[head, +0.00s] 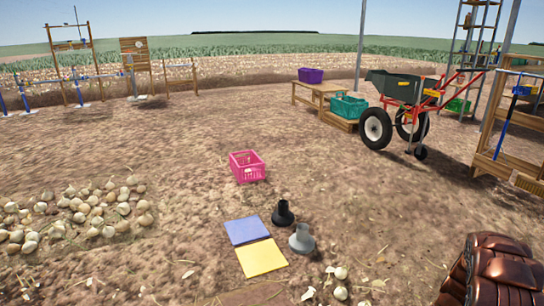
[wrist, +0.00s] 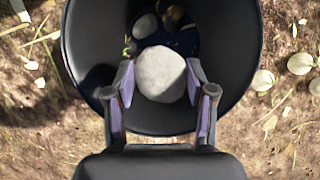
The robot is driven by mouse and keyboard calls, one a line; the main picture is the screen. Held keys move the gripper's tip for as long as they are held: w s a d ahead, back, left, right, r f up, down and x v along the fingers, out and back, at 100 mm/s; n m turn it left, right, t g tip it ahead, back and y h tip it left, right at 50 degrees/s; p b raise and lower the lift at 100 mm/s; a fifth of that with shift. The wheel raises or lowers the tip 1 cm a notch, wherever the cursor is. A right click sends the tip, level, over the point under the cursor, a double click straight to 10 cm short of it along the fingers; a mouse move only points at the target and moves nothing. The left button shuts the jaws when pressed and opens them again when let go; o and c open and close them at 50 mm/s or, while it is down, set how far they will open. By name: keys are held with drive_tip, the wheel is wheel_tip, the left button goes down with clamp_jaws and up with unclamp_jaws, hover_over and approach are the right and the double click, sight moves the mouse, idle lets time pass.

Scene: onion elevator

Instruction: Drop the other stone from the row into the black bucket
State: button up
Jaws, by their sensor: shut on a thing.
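A pale grey stone (wrist: 161,73) sits between the two fingers of my gripper (wrist: 160,82) in the wrist view. My gripper is shut on it. The stone is held over the mouth of a black bucket (wrist: 236,45). Inside the bucket lie a whitish stone (wrist: 146,26) and a smaller brownish thing (wrist: 173,15), on a dark bottom. The held stone hides part of the bucket's inside. My gripper and this bucket cannot be made out in the head view.
In the head view, a pink crate (head: 247,167), blue (head: 246,231) and yellow (head: 262,258) squares, and black (head: 283,213) and grey (head: 302,239) flared objects stand on the soil. Onions (head: 80,213) lie left. A wheelbarrow (head: 402,88) stands back right; a brown leather-like object (head: 497,271) is front right.

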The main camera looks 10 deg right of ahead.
drive_tip(key=o, duration=1.5)
drive_tip(key=shift+r, duration=0.15)
drive_tip(key=v, duration=1.1)
drive_tip(key=shift+r, duration=0.4)
drive_tip(key=shift+d, duration=0.15)
